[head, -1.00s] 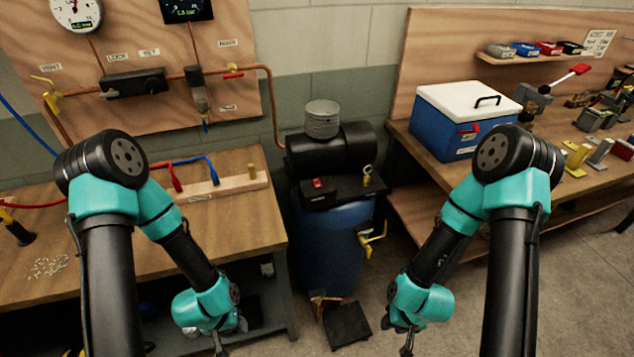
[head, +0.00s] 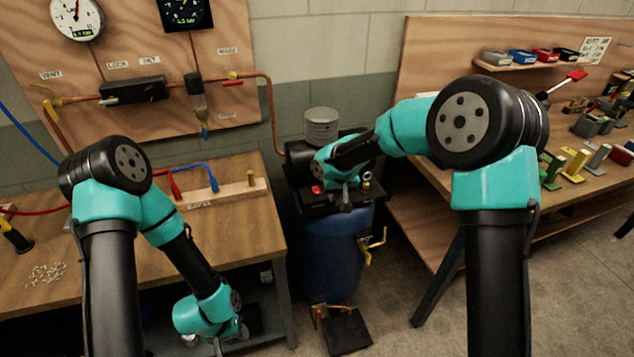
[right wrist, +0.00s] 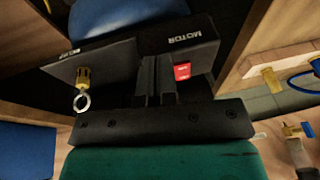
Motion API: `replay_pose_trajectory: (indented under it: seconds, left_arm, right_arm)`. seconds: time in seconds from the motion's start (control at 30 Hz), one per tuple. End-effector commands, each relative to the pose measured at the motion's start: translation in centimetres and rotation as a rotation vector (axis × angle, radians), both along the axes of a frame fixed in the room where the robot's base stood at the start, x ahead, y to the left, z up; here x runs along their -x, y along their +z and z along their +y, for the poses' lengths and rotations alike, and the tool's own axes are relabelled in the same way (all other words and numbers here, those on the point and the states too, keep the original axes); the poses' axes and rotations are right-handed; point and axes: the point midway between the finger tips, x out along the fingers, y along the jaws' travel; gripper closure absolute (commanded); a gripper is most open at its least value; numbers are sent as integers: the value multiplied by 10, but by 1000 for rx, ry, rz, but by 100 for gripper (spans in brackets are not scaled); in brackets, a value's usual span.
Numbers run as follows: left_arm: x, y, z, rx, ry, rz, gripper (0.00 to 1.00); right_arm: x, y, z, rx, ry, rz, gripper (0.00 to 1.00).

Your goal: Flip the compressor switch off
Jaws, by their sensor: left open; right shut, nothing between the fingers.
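The compressor is a blue tank (head: 330,250) with a black motor on top, between the two benches. Its red switch (head: 317,189) sits on the black motor box. In the right wrist view the red switch (right wrist: 182,71) is on the box marked MOTOR (right wrist: 190,38). My right gripper (head: 346,207) is over the compressor top, shut and empty. In the right wrist view its closed fingers (right wrist: 155,75) are just left of the switch; whether they touch the box, I cannot tell. My left gripper (head: 215,346) is open, low by the left bench's front edge, partly cut off.
A brass fitting with a ring (head: 367,179) stands right of the switch, and a yellow-handled valve (head: 373,245) sticks out from the tank. A grey finned cylinder (head: 321,126) rises behind. A black pedal-like plate (head: 346,331) lies on the floor. The wooden left bench (head: 110,255) stands beside the tank.

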Motion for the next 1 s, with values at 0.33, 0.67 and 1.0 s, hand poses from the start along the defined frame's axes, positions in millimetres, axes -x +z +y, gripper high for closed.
replay_pose_trajectory:
  seconds: [0.33,0.67,1.0]
  left_arm:
    - [0,0,0,0,0,0,57]
    - [0,0,0,0,0,0,57]
    - [0,0,0,0,0,0,57]
  right_arm:
    - [-32,120,44,99,0,-115,100]
    - [-32,123,44,102,-1,-118,100]
    - [-39,101,46,103,-1,-115,100]
